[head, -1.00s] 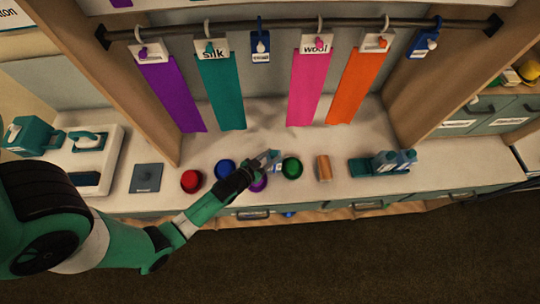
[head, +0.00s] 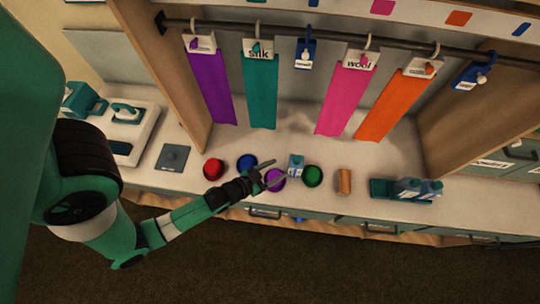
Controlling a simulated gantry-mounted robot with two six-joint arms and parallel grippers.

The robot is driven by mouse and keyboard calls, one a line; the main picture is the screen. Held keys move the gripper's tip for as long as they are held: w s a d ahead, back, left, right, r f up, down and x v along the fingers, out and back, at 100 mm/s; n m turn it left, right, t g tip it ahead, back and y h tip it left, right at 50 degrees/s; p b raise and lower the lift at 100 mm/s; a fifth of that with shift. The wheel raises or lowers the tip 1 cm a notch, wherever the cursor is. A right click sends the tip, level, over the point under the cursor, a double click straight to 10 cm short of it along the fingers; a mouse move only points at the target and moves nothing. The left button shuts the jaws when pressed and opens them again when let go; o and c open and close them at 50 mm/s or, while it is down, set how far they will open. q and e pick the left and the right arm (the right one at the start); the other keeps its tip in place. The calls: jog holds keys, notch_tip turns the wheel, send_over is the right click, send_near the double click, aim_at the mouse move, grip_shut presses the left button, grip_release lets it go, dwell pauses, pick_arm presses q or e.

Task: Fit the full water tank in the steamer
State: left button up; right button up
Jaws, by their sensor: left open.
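A small blue-grey water tank (head: 296,166) stands upright on the white counter between the purple and green bowls. My left gripper (head: 272,174) is open with its fingers over the purple bowl, left of this tank and apart from it, as far as I can tell. Two similar tanks (head: 409,187) (head: 431,189) stand in a teal tray (head: 381,188) at the right. A teal steamer (head: 127,113) appears to rest on a white base at the far left. The water levels are too small to read. My right gripper is out of view.
Red (head: 213,168), blue (head: 247,162), purple (head: 276,181) and green (head: 313,176) bowls line the counter. A brown cylinder (head: 345,181) stands right of them. A grey-blue pad (head: 173,157) lies left. Coloured cloths hang from a rail (head: 330,42) above.

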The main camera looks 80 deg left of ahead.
pick_arm(q)
jog(key=v, duration=0.3)
